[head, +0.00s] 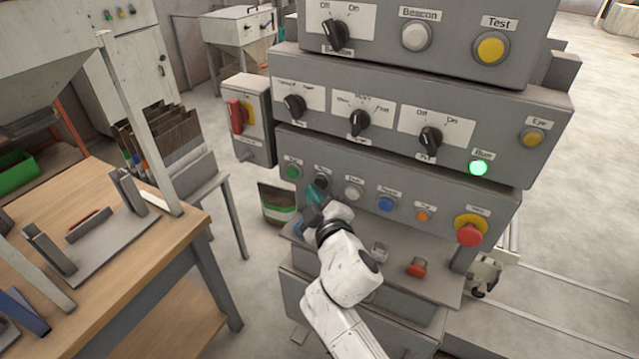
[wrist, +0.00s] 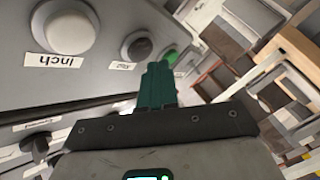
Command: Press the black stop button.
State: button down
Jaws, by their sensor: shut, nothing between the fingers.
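The black stop button (head: 321,183) is the second from the left in the lower panel row, between a green button (head: 291,172) and a white button (head: 352,193). In the wrist view the black button (wrist: 137,46) sits beside the white one labelled Inch (wrist: 70,27), with its small label upside down. My gripper (head: 314,194) has teal fingers, shut and empty, just below the black button. In the wrist view the fingertips (wrist: 158,68) are close to the black button and partly cover the green one (wrist: 171,57). I cannot tell whether they touch the panel.
The same row holds a blue button (head: 386,203), an orange one (head: 422,215) and a red mushroom button (head: 468,234). Rotary knobs (head: 359,122) stick out above. A wooden workbench (head: 150,250) stands at the left, with open floor between it and the panel.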

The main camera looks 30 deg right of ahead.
jog(key=shift+w+d, duration=0.25)
jog(key=shift+d, duration=0.05)
jog(key=shift+w+d, duration=0.2)
jog(key=shift+d, duration=0.05)
dwell(0.7)
jog(key=shift+s+a, duration=0.45)
jog(key=shift+a, duration=0.1)
jog(key=shift+a, duration=0.1)
jog(key=s+a+b, duration=0.2)
jog(key=s+a, duration=0.1)
jog(key=a, duration=0.1)
jog(key=shift+s+a, duration=0.3)
jog(key=shift+a, duration=0.1)
jog(key=shift+d, duration=0.1)
dwell(0.5)
